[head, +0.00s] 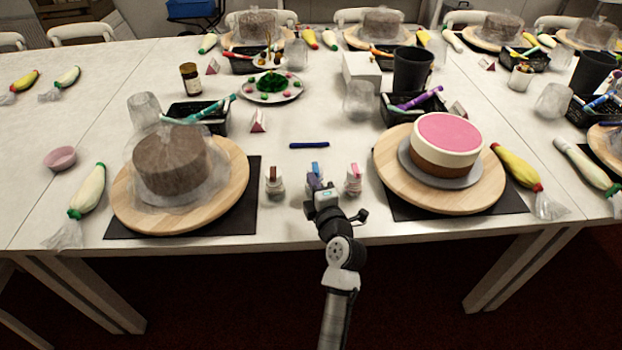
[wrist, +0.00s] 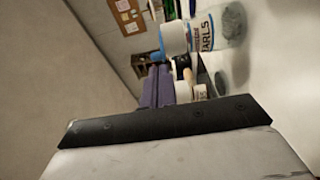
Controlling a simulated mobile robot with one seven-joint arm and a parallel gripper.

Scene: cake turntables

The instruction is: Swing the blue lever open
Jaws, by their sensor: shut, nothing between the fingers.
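Three small jars stand in a row near the table's front edge. The middle one has a blue top (head: 315,169), the only blue lever-like part I can make out. A brown-topped jar (head: 274,180) stands to its left and a pink-topped jar (head: 354,181) to its right. My gripper (head: 313,184) is just in front of the middle jar and hides its lower part; I cannot tell whether they touch. In the wrist view my purple fingers (wrist: 156,88) are together and empty. Beyond them is a labelled jar with a blue part (wrist: 162,42) at its top.
A dark blue stick (head: 309,145) lies behind the jars. A wooden turntable with a wrapped brown cake (head: 172,163) is on the left, and one with a pink-topped cake (head: 447,138) is on the right. Clear table lies between the turntables and around the stick.

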